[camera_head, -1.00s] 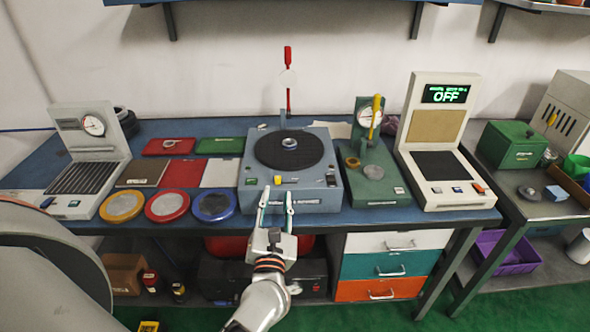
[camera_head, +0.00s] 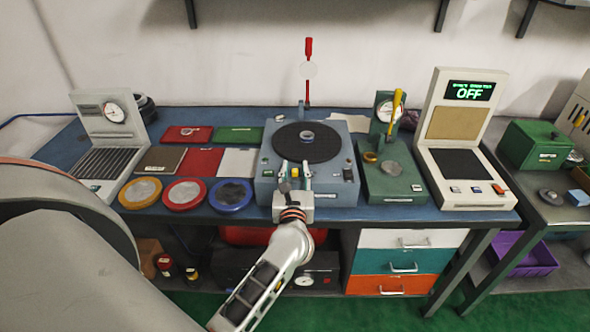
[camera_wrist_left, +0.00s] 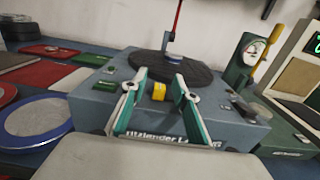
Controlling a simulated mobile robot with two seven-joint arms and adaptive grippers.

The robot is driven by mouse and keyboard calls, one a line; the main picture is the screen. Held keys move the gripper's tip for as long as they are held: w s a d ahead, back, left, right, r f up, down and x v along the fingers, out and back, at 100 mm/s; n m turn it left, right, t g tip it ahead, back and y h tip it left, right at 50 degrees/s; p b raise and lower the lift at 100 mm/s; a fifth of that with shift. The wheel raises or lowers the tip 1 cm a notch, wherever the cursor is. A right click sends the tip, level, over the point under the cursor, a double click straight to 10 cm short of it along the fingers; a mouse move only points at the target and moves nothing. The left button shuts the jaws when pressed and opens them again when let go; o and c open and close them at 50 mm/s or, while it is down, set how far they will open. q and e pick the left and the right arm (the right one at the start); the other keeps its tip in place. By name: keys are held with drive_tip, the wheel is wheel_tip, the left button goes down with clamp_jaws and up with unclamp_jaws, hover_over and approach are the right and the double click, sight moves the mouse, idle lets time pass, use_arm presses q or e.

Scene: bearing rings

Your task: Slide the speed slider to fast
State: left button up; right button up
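The grey-blue machine (camera_head: 335,192) with a black round platter (camera_head: 325,147) stands mid-bench. A small yellow knob (camera_head: 295,173), likely its speed slider, is on the front of its top; it also shows in the left wrist view (camera_wrist_left: 159,91). My left gripper (camera_head: 295,166) reaches over the machine's front edge. Its fingers (camera_wrist_left: 160,75) are apart, one on each side of the yellow knob. I cannot tell whether either finger touches it. The slider's markings are too small to read, and the gripper hides part of the panel. My right gripper is not in view.
A red-topped upright rod (camera_head: 308,75) rises behind the platter. A green gauge stand (camera_head: 393,185) and a cream panel reading OFF (camera_head: 470,185) stand to the right. Round dishes with yellow, red and blue (camera_head: 231,208) rims lie to the left, near the bench's front edge.

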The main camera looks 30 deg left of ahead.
sight(314, 176)
use_arm(q)
clamp_jaws()
drive_tip(key=w+d, duration=0.1)
drive_tip(key=w+d+b, duration=0.1)
drive_tip(key=d, duration=0.1)
drive_tip(key=w+d, duration=0.1)
drive_tip(key=shift+d+b, duration=0.3)
drive_tip(key=shift+s, duration=0.1)
unclamp_jaws()
drive_tip(key=shift+d, duration=0.1)
